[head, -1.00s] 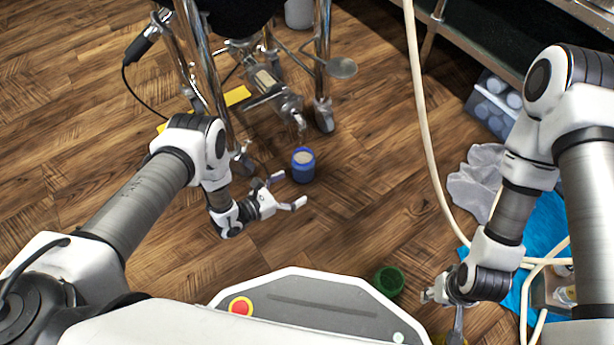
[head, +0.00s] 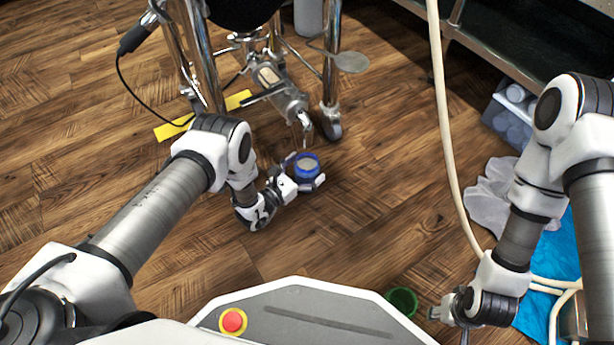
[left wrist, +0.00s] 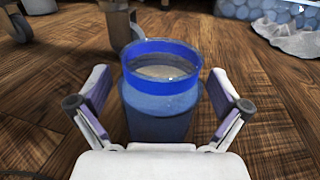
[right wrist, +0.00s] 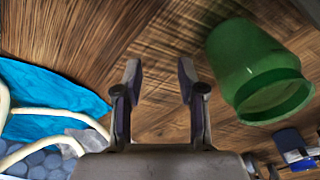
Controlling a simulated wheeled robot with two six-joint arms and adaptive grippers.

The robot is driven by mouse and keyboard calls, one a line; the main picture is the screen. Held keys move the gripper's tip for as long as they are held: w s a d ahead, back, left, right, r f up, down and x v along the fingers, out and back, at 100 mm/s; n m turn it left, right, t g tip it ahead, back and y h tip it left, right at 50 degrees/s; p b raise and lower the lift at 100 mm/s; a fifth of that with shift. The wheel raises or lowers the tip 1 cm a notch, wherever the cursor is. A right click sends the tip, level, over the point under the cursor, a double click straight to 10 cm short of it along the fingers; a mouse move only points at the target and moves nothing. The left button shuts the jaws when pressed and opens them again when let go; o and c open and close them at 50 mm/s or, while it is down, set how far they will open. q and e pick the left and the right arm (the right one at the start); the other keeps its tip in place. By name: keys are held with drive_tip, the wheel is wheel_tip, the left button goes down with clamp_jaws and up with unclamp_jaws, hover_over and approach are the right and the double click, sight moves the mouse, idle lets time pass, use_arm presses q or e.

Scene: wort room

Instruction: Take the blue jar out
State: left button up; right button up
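The blue jar (head: 307,170) stands upright on the wooden floor, below and just in front of the metal outlet pipe of a legged stand. Its top is open and pale content shows inside its bright blue rim in the left wrist view (left wrist: 160,105). My left gripper (head: 305,173) is open, with one finger on each side of the jar. In the left wrist view small gaps show between the fingers and the jar wall. My right gripper (right wrist: 160,75) is open and empty, low at the right near a green jar (right wrist: 258,70).
The stand's metal legs (head: 331,85) and outlet pipe (head: 290,105) rise close behind the blue jar. A yellow strip (head: 175,128) lies at the left. A pale hose (head: 446,130), grey cloth (head: 488,205) and blue sheet (head: 555,250) are at the right.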

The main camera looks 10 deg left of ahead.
use_arm(q)
drive_tip(key=c, duration=1.3)
